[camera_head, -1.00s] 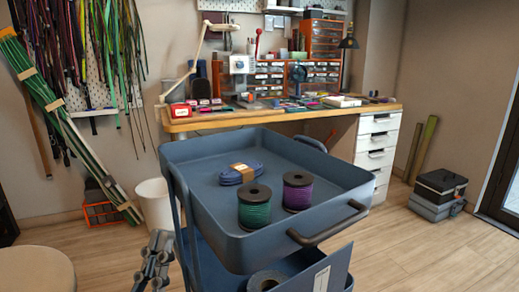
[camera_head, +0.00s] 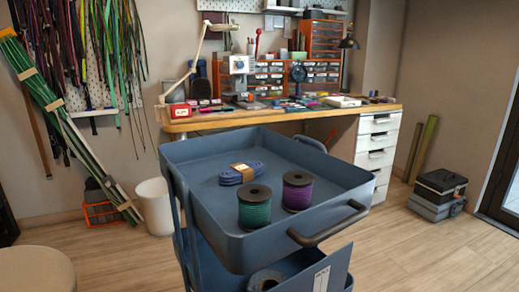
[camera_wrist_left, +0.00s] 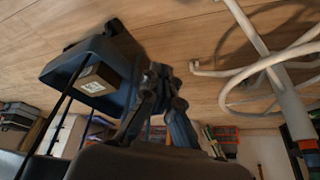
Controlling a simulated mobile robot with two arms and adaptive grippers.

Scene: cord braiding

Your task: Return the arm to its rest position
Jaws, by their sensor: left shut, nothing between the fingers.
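My left gripper (camera_wrist_left: 163,78) shows in the left wrist view, with its fingers together and nothing between them. It is out of the head view. In the wrist view, part of the dark blue cart (camera_wrist_left: 62,68) is close beside the gripper; I cannot tell the exact gap. My right gripper is in neither view.
The blue cart (camera_head: 225,253) carries a green spool (camera_head: 254,207), a purple spool (camera_head: 297,191) and a blue cord bundle (camera_head: 240,174). The wrist view shows a pale legged base (camera_wrist_left: 268,62) on the floor.

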